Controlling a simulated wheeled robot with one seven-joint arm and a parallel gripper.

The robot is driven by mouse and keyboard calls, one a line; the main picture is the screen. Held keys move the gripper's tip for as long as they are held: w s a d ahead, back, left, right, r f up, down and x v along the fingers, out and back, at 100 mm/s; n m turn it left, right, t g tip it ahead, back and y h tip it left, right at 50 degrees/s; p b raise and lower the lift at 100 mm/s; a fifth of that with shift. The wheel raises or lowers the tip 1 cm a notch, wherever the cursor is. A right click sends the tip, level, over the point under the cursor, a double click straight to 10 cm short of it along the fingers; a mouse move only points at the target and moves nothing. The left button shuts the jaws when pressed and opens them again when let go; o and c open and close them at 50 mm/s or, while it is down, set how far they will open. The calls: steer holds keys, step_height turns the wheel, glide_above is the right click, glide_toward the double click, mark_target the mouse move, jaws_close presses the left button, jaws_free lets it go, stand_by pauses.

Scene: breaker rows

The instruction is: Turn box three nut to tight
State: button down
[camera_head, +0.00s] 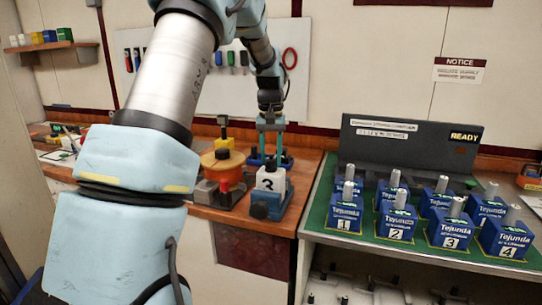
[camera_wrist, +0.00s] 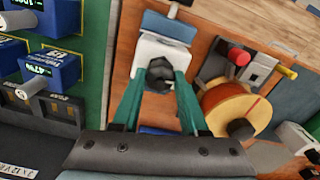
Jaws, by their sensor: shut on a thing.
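In the wrist view this white box (camera_wrist: 150,50) has a black nut (camera_wrist: 159,74) on top. My gripper (camera_head: 270,158) points straight down over the box. In the wrist view its teal fingers (camera_wrist: 158,84) stand on either side of the black nut and are shut on it. The fingers partly hide the nut's sides.
A round orange and yellow fixture (camera_head: 222,160) with a black knob stands close left of the white box. Several blue Tejunda boxes with pale levers stand on the green panel (camera_head: 318,215). A dark READY display (camera_head: 405,148) rises behind them.

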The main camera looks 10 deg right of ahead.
mark_target(270, 158)
steer(key=m, duration=0.4)
steer(key=shift+m, duration=0.3)
steer(key=m+p, duration=0.1)
steer(key=m, duration=0.3)
steer(key=shift+m, duration=0.3)
steer(key=shift+c, duration=2.1)
jaws_free()
step_height(270, 158, up, 11)
steer(key=b, duration=0.2)
steer(key=shift+a+f, duration=0.1)
steer(key=shift+f, duration=0.05)
